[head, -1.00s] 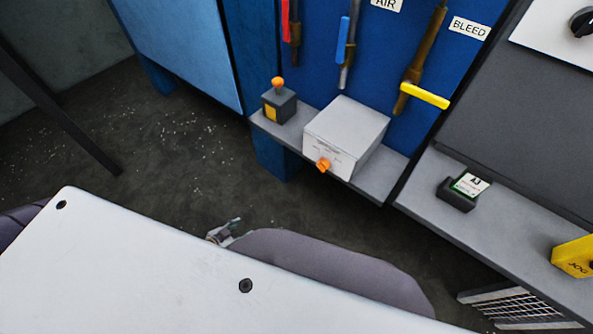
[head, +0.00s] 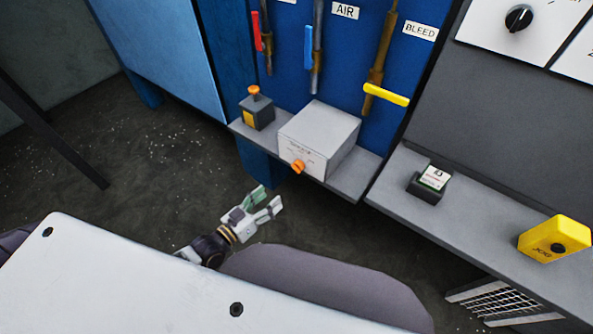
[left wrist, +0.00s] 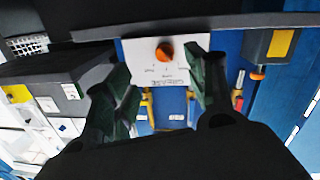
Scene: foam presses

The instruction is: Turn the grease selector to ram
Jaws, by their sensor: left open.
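The grease selector is an orange knob (head: 298,167) on the front face of a light grey box (head: 330,135) on a grey shelf. In the left wrist view the orange knob (left wrist: 165,53) shows upside down on a white plate lettered GREASE (left wrist: 168,82), with small position marks too blurred to read. My left gripper (head: 266,199) is open and empty, below and left of the box, apart from it. In the left wrist view its two dark green fingers (left wrist: 165,75) frame the plate and knob. My right gripper is not in view.
A small dark box with an orange button (head: 254,98) stands left of the grease box. Red, blue and yellow valve handles (head: 385,95) hang behind on the blue panel. A yellow JOG box (head: 553,236) sits on the right ledge. The floor in front of the shelf is free.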

